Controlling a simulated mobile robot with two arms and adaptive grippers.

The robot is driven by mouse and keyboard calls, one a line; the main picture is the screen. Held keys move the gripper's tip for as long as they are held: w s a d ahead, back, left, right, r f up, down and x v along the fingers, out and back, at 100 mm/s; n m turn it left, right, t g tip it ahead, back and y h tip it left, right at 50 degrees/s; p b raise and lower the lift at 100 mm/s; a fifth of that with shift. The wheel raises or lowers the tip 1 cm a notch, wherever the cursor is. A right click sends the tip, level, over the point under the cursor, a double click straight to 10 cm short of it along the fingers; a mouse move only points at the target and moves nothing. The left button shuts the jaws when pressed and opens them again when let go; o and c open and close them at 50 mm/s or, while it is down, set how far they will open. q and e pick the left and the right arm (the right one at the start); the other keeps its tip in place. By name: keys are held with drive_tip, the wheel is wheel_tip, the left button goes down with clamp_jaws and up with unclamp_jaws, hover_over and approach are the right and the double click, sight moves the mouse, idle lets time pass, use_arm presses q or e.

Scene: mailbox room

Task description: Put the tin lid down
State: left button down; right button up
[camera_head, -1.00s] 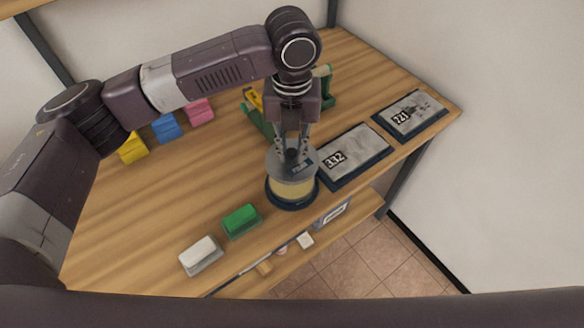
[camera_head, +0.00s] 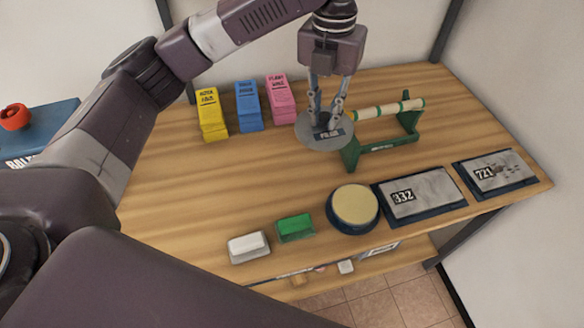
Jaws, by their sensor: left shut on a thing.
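The tin lid (camera_head: 311,139) is a grey disc with a dark label. My left gripper (camera_head: 326,112) is shut on it from above and holds it over the table, just left of the green stand. I cannot tell how high it is above the wood. The open tin (camera_head: 353,206), a dark round container with a pale yellow top surface, stands near the front edge, apart from the lid. My right gripper is not in view.
A green stand (camera_head: 378,147) holds a pale roll (camera_head: 388,109). Yellow (camera_head: 211,114), blue (camera_head: 248,106) and pink (camera_head: 281,98) slip stacks stand behind. Plates 332 (camera_head: 430,191) and 721 (camera_head: 503,171) lie right; green (camera_head: 295,227) and white (camera_head: 248,246) blocks lie in front. The left-centre wood is bare.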

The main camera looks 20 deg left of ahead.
use_arm(q)
drive_tip(key=a+f, duration=0.1)
drive_tip(key=a, duration=0.7)
drive_tip(key=f+p, duration=0.1)
drive_tip(key=f, duration=0.5)
drive_tip(key=f+p, duration=0.1)
drive_tip(key=f, duration=0.5)
drive_tip(key=f+p, duration=0.1)
drive_tip(key=f, duration=0.5)
drive_tip(key=shift+w+a+f+p, duration=0.1)
drive_tip(key=shift+w+f+p, duration=0.25)
drive_tip(key=shift+p, duration=0.05)
drive_tip(key=shift+f, duration=0.5)
drive_tip(key=c, duration=1.8)
unclamp_jaws()
drive_tip(key=shift+f, duration=0.1)
